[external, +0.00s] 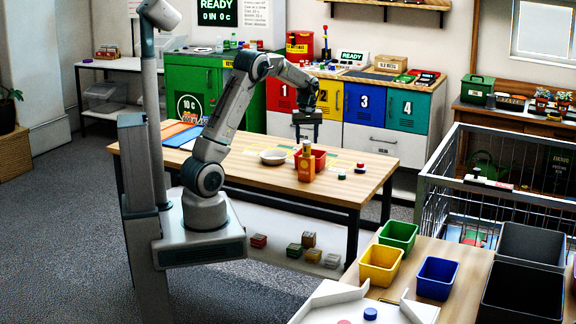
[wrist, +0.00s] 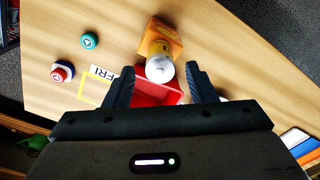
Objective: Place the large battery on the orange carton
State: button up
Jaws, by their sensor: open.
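The orange carton (external: 305,170) stands upright on the wooden table, in front of the red bin. It also shows in the wrist view (wrist: 164,33). The large battery (external: 306,147), yellowish with a pale grey end, appears to stand upright on top of the carton. In the wrist view its round end (wrist: 160,70) faces the camera. My gripper (external: 307,121) is above the battery with its fingers apart. In the wrist view the open fingertips (wrist: 160,74) lie on either side of the battery's end, with visible gaps; the exact height difference is hard to tell.
The red bin (external: 319,157) stands close behind the carton. A white bowl (external: 272,157) is to its left. Small coloured caps, one of them green (wrist: 89,40), lie to the carton's right in the external view. The table's front left (external: 225,165) is bare.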

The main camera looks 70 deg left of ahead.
aim_at(307, 141)
notch_tip(307, 141, up, 10)
jog(key=s+d+r+m+t, duration=0.15)
jog(key=s+d+m, duration=0.3)
jog(key=d, duration=0.75)
jog(key=s+d+f+m, duration=0.2)
jog(key=s+d+m, duration=0.3)
jog(key=s+d, duration=0.3)
jog(key=s+d+f+m+t, duration=0.1)
jog(key=s+d+f+m, duration=0.2)
jog(key=s+d+m, duration=0.3)
jog(key=shift+s+d+f, duration=0.3)
jog(key=shift+s+d, duration=1.5)
jog(key=shift+d, duration=0.15)
jog(key=shift+t, duration=0.25)
